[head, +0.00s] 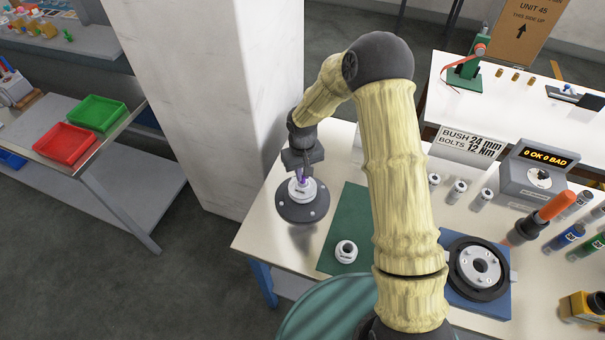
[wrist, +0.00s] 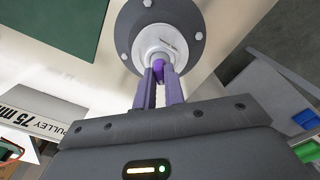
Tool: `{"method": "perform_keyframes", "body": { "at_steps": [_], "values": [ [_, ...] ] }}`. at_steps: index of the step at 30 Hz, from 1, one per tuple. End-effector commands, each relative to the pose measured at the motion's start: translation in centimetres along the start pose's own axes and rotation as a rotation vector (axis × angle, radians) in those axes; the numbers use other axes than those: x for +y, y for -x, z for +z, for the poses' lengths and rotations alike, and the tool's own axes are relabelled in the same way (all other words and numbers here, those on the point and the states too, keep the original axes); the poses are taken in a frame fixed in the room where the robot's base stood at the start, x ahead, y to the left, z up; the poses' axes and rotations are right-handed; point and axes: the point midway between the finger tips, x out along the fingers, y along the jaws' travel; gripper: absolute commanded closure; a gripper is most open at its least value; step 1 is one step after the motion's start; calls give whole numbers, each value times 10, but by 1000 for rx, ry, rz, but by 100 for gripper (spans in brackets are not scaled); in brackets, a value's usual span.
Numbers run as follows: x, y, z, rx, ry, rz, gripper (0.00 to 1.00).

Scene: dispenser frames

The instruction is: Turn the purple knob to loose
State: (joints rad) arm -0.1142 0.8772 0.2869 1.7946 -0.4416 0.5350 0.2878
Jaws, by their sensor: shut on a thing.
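The purple knob (wrist: 158,69) sits at the centre of a white round fixture (wrist: 155,42) on a dark round base (wrist: 188,22) bolted down with several bolts. In the head view the dark base (head: 302,207) stands near the left corner of the table, with the white fixture (head: 301,192) on it. My gripper (wrist: 160,80) is shut on the purple knob, one finger on each side. In the head view my gripper (head: 302,178) reaches down onto the fixture from above. The knob's markings are hidden or too small to read.
A green mat (head: 345,214) with a loose white ring part (head: 346,250) lies right of the base. My arm crosses the table's middle. A blue fixture with a dark ring (head: 477,268), a grey display box (head: 533,177) and an orange-handled tool (head: 545,215) stand further right. A pillar (head: 222,100) rises behind.

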Motion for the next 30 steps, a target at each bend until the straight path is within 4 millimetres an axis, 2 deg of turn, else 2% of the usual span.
{"method": "perform_keyframes", "body": {
  "at_steps": [18, 30],
  "values": [
    [0, 2, -3, 9, 578, 1, 100],
    [-1, 3, -3, 10, 806, 2, 100]
  ]
}}
